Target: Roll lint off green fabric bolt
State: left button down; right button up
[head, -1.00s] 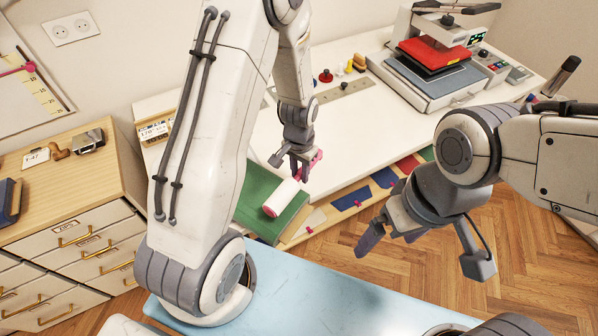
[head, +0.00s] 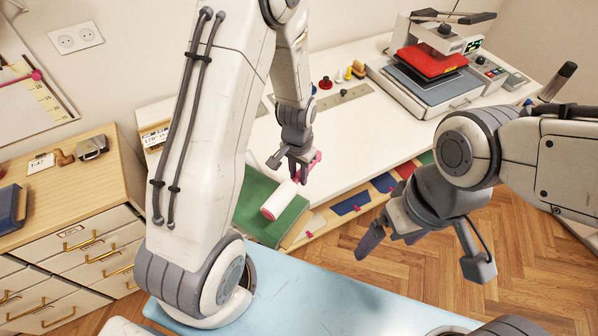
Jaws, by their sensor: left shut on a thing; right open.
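The green fabric bolt (head: 259,228) lies on the white table at its near left part, partly hidden behind my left arm. A lint roller (head: 279,200) with a white roll and pink ends and handle is over the bolt. My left gripper (head: 303,170) is shut on its pink handle. The white roll lies on or just above the green fabric; I cannot tell whether it touches. My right gripper (head: 385,238) is open and empty, out in front of the table over the floor.
A heat press (head: 432,70) with a red pad stands at the back right of the white table (head: 352,130). Small spools (head: 325,82) stand at the back. Colored fabric pieces (head: 350,203) lie along the front shelf. A wooden drawer cabinet (head: 80,215) stands left.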

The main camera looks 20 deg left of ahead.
aim_at(277, 198)
pick_arm(q)
jog(key=shift+s+a+b, duration=0.15)
jog(key=shift+s+a, duration=0.15)
jog(key=shift+s, duration=0.8)
jog(key=shift+s+a+b, duration=0.2)
jog(key=shift+s+a, duration=0.05)
jog(key=shift+s, duration=0.9)
jog(key=shift+s+a+b, duration=0.15)
jog(key=shift+s+a, duration=0.15)
jog(key=shift+s, duration=0.8)
jog(key=shift+s+a+r+p, duration=0.1)
jog(key=shift+s+r+p, duration=0.1)
jog(key=shift+s+p, duration=0.25)
jog(key=shift+s+a+p, duration=0.2)
jog(key=shift+s+p, duration=0.45)
jog(key=shift+p, duration=0.25)
jog(key=shift+s+f, duration=0.1)
jog(key=shift+f, duration=0.05)
